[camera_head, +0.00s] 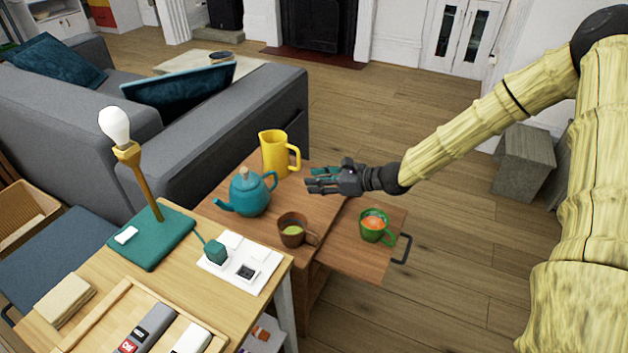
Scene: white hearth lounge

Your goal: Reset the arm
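My arm comes in from the right side, and my gripper (322,180) hangs above the wooden side table (325,205), pointing left. Its dark fingers look parted, with no object between them. A teal teapot (249,194) stands to the left of the fingertips. A yellow pitcher (276,153) stands behind and left of the gripper. A brown mug (293,231) with greenish contents stands in front of it. A green mug (374,229) with orange-red contents stands on the lower board (352,258), to the right.
A nearer desk (190,290) holds a bulb lamp (115,126), a white socket plate (236,268) and a wooden tray (115,305). A grey sofa (230,130) stands behind. A grey stool (524,160) stands right, beneath my arm. The wooden floor (440,270) between is clear.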

